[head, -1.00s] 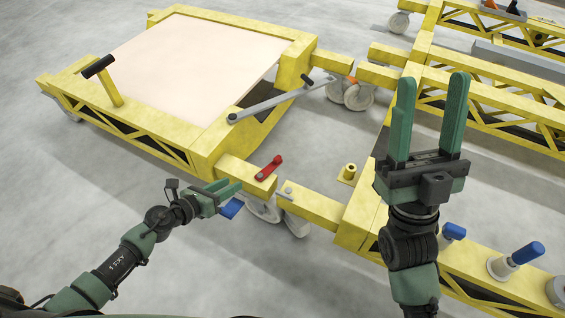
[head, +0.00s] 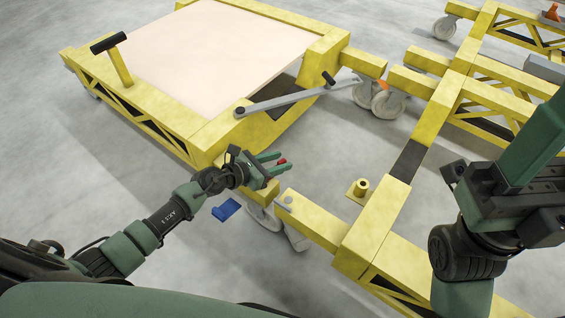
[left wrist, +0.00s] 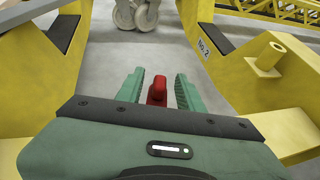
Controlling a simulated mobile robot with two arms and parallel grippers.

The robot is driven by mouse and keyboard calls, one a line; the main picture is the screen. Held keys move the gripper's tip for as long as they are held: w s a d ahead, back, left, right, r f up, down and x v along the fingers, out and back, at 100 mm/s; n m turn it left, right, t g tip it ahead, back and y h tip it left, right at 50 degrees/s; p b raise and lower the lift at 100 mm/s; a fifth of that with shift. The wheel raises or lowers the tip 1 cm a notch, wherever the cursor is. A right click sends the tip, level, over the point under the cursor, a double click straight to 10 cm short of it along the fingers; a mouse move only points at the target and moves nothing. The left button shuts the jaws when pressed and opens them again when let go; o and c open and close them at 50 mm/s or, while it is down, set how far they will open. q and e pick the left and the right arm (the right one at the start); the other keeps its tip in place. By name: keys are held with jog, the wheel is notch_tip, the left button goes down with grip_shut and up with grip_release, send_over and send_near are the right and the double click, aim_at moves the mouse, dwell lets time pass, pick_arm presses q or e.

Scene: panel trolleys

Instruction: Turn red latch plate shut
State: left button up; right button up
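The red latch plate (head: 282,161) sits on the yellow bar at the near corner of the panel trolley (head: 170,125). In the head view my left gripper (head: 274,162) reaches it and hides most of it. In the left wrist view the red latch (left wrist: 157,91) stands between the two green fingers of my left gripper (left wrist: 159,90), with a gap on each side. The left gripper is open around it.
A blue part (head: 227,210) shows just below my left gripper. A second yellow trolley frame (head: 385,220) stands to the right, with an upright yellow socket (head: 360,188). A grey bar (head: 290,97) spans the panel trolley's right side. Grey floor lies open at the lower middle.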

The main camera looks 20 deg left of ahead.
pick_arm(q)
jog(key=shift+w+d+f, duration=0.3)
jog(key=shift+w+d, duration=0.05)
jog(key=shift+w, duration=0.15)
grip_shut()
dwell(1.2)
